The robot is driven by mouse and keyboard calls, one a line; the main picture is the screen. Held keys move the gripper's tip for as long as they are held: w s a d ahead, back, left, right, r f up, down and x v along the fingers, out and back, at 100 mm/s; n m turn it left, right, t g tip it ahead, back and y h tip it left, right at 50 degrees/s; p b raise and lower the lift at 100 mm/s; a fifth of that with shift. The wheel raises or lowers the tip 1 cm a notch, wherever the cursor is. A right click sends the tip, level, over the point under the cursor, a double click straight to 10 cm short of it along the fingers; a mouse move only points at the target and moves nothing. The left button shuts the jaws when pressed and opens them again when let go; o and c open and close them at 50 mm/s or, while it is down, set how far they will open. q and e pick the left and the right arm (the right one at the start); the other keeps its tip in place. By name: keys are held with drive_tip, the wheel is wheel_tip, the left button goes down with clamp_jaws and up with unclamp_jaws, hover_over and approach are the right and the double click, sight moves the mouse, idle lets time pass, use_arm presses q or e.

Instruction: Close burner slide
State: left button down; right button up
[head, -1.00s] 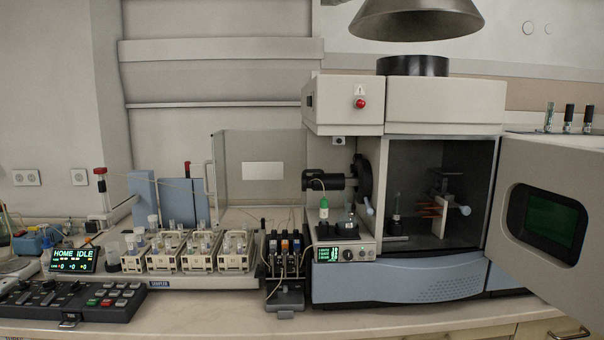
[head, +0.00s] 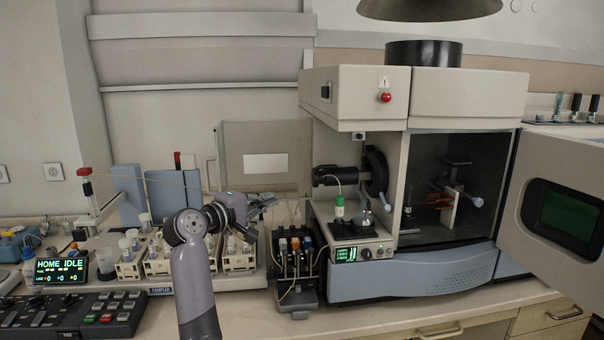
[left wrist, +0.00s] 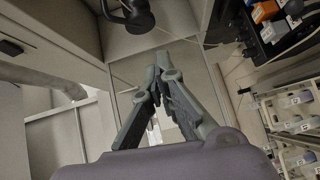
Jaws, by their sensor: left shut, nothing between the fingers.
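The spectrometer (head: 468,97) stands right of centre in the head view, its burner compartment (head: 432,180) open. Inside are a coppery-orange piece (head: 438,202), a pale upright plate (head: 450,210) and a pale blue knob (head: 476,202). I cannot tell which part is the slide. My left gripper (head: 270,199) is shut and empty, in the air left of the spectrometer; its closed fingers also show in the left wrist view (left wrist: 162,65). My right gripper is out of view.
The compartment door (head: 530,165) swings out wide at right. The front counter strip is fairly clear.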

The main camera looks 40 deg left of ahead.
sight(340, 174)
use_arm(q)
drive_tip(key=w+r+p, duration=0.3)
drive_tip(key=w+p, duration=0.2)
drive_tip(key=w, duration=0.7)
drive_tip(key=shift+d+n+t, duration=0.2)
drive_tip(key=shift+n+t, duration=0.1)
drive_tip(key=shift+t, duration=0.1)
drive_tip(key=w+d, duration=0.2)
drive_tip(key=w+d+p, duration=0.1)
drive_tip(key=w+d, duration=0.1)
drive_tip(key=w, duration=0.1)
drive_tip(key=w+d, duration=0.2)
drive_tip(key=w, duration=0.1)
drive_tip(key=shift+w+d+p, duration=0.15)
drive_tip(key=shift+d+p, duration=0.15)
drive_tip(key=shift+d, duration=0.1)
